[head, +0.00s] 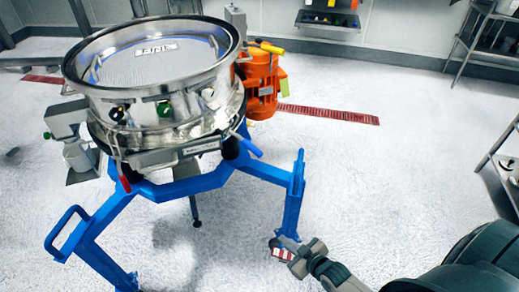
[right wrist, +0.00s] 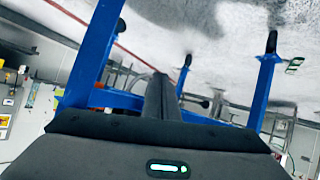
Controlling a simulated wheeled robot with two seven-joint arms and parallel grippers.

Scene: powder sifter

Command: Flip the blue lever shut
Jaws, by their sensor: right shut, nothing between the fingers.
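The sifter (head: 165,115) is a round steel drum on a blue frame, at the upper left of the head view. The blue lever (head: 247,146) sticks out from the drum's lower right side, slanting down to the right. A red lever (head: 125,183) hangs at the front left of the drum. My right gripper (head: 303,260) is low beside the foot of the right blue leg, well below the blue lever and apart from it. In the right wrist view its fingers (right wrist: 160,88) are together and empty. The blue lever cannot be made out there. My left gripper is not in view.
An orange motor (head: 260,80) is on the sifter's right side. The blue frame (head: 292,195) spreads its legs toward my right gripper. A red floor grate (head: 330,113) lies behind. Metal shelving (head: 505,165) stands at the right edge. The floor between is clear.

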